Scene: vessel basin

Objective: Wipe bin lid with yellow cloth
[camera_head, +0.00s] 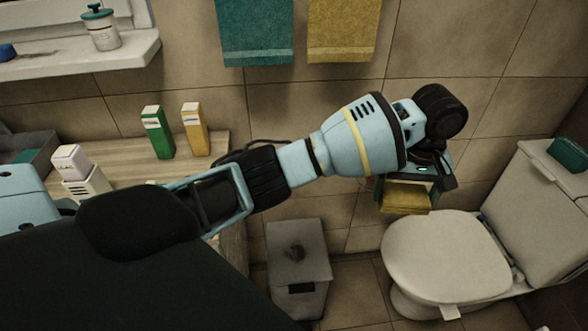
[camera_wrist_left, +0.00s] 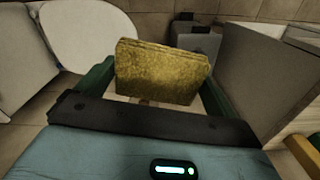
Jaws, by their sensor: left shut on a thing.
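The folded yellow cloth (camera_head: 404,198) hangs below my left gripper (camera_head: 408,184) in the head view. In the left wrist view the cloth (camera_wrist_left: 162,72) sits between the green fingers, which are shut on it. The grey bin (camera_head: 298,285) stands on the floor, left of the toilet and lower left of the gripper. The cloth is apart from the lid. In the left wrist view part of the bin (camera_wrist_left: 198,42) shows behind the cloth. My right gripper is not in view.
A white toilet (camera_head: 440,260) stands right of the bin. A counter (camera_head: 222,140) with a green carton (camera_head: 158,132) and a yellow carton (camera_head: 195,129) is at left. Green (camera_head: 254,25) and yellow (camera_head: 342,25) towels hang on the wall. Space above the bin is clear.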

